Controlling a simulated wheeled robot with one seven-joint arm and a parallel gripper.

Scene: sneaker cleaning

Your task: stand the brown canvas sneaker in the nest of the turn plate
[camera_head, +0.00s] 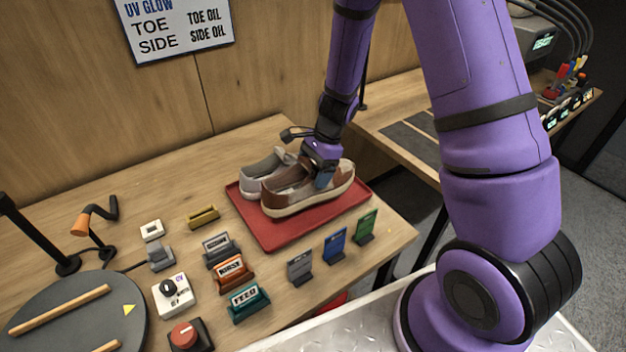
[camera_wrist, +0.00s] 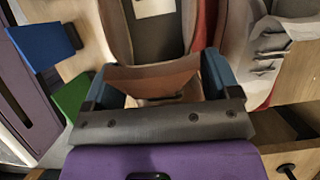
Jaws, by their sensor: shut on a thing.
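The brown canvas sneaker (camera_head: 283,196), with a pale sole, is upright at the red tray, its right end under my gripper (camera_head: 324,176). In the wrist view the blue fingers of my gripper (camera_wrist: 158,84) are on both sides of the sneaker's brown heel (camera_wrist: 150,75), shut on it. I cannot tell whether its sole touches the tray. The turn plate (camera_head: 68,322) is the dark round disc at the lower left, with two wooden bars and a yellow triangle on it. The plate is empty of shoes and partly cut off by the frame.
A grey shoe (camera_head: 256,178) lies right behind the brown one on the red tray (camera_head: 282,236). Between tray and plate stand labelled holders (camera_head: 232,271), a dial box (camera_head: 174,296) and a red button (camera_head: 184,336). Grey, blue and green tabs (camera_head: 335,246) line the tray's front. An orange-tipped hook (camera_head: 82,225) rises behind the plate.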

